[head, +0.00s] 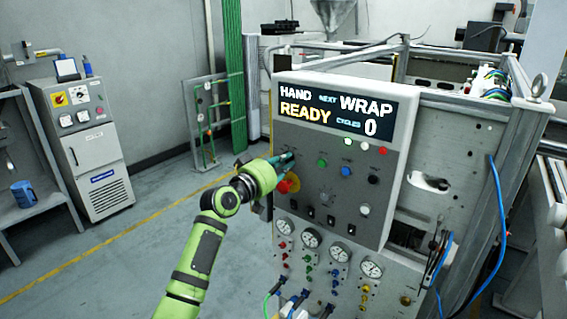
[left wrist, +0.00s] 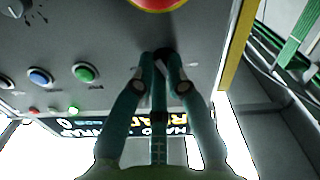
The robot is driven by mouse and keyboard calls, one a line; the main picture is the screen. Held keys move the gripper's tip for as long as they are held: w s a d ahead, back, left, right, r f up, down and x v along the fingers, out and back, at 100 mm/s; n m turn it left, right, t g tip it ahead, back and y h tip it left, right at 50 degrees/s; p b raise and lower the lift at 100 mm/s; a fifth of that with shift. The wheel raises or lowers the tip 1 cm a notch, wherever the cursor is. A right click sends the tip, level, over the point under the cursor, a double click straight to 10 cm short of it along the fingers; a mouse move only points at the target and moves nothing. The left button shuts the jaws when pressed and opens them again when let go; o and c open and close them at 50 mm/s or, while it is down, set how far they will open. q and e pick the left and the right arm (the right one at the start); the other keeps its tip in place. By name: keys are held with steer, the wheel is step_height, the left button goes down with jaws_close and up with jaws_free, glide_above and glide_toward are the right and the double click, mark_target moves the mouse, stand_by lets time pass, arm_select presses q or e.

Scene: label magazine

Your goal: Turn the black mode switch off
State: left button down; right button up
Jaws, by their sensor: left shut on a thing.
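The grey control panel (head: 335,205) stands in front of me. My left gripper (head: 289,157) reaches its upper left part, just above the red emergency button (head: 285,186). In the left wrist view, the fingers (left wrist: 161,58) are closed around a small black switch (left wrist: 166,52) on the panel face. The fingers hide most of the switch, so its pointer angle cannot be told. The display (head: 333,111) reads HAND, NEXT WRAP, READY, CYCLES 0. My right gripper is in neither view.
A green button (head: 322,163), a blue button (head: 346,171) and a black knob (head: 373,180) sit right of the gripper. Several gauges (head: 311,237) and hose fittings lie below. Open floor (head: 130,230) lies to the left, before a grey cabinet (head: 93,160).

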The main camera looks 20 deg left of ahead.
arm_select(q)
steer(key=shift+n, duration=0.3)
steer(key=n+p, duration=0.1)
steer(key=n, duration=0.1)
steer(key=n+p, duration=0.1)
steer(key=n, duration=0.1)
steer(key=shift+r+n, duration=0.2)
steer(key=shift+n, duration=0.1)
steer(key=shift+n+p, duration=0.9)
steer(key=shift+n, duration=0.9)
steer(key=c, duration=1.2)
jaws_free()
steer(key=shift+c, duration=0.2)
steer(key=shift+s, duration=0.1)
